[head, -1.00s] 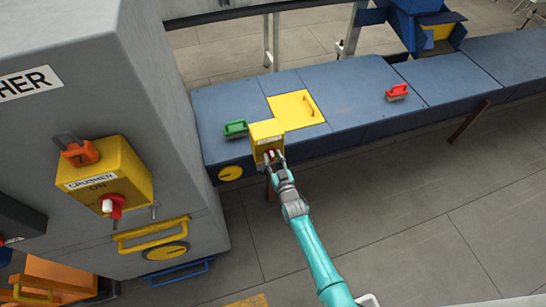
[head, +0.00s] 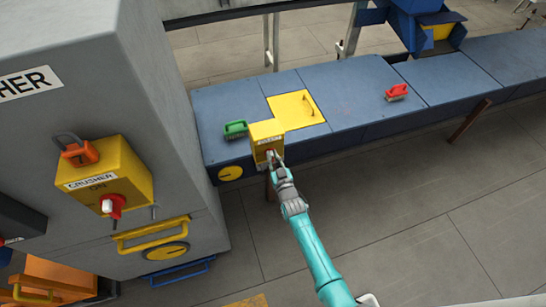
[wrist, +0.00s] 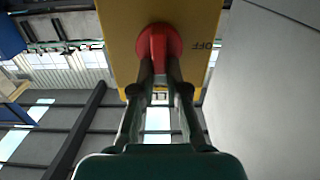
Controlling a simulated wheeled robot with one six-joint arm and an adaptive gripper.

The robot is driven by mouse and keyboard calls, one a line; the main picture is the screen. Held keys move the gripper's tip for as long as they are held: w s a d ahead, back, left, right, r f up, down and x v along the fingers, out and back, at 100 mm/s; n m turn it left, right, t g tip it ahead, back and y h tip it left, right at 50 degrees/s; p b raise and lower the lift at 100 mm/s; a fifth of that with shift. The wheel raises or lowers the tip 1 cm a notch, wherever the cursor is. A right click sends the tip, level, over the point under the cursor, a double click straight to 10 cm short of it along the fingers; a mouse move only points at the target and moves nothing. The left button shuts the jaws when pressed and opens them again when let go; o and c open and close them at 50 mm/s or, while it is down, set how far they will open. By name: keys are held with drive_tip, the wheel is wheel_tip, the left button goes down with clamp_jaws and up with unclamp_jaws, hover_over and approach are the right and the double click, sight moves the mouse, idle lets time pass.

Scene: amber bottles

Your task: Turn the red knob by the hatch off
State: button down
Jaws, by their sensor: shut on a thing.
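The red knob (wrist: 160,42) is on the front of a yellow switch box (wrist: 118,25) in the wrist view. My gripper (wrist: 160,65) is shut on the knob, one finger on each side of its grip. The word OFF shows on the box face to the right of the knob, turned upside down. In the head view the yellow box (head: 266,132) stands at the front edge of the blue bench beside the yellow hatch (head: 296,109), which lies closed. My gripper (head: 272,160) covers most of the knob there.
A grey crusher cabinet (head: 60,110) on the left bears another yellow switch box (head: 122,165) with its own red knob (head: 113,205) and an orange padlock. A green brush (head: 235,129) and a red brush (head: 397,92) lie on the blue bench (head: 350,90). The floor in front is clear.

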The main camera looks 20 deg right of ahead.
drive_tip(key=shift+a+f+n, duration=0.3)
drive_tip(key=shift+n, duration=2.6)
drive_tip(key=shift+a+f+n, duration=0.35)
drive_tip(key=shift+n, duration=2.55)
drive_tip(key=shift+a+f+n, duration=0.3)
drive_tip(key=shift+n, duration=2.6)
drive_tip(key=c, duration=1.2)
unclamp_jaws()
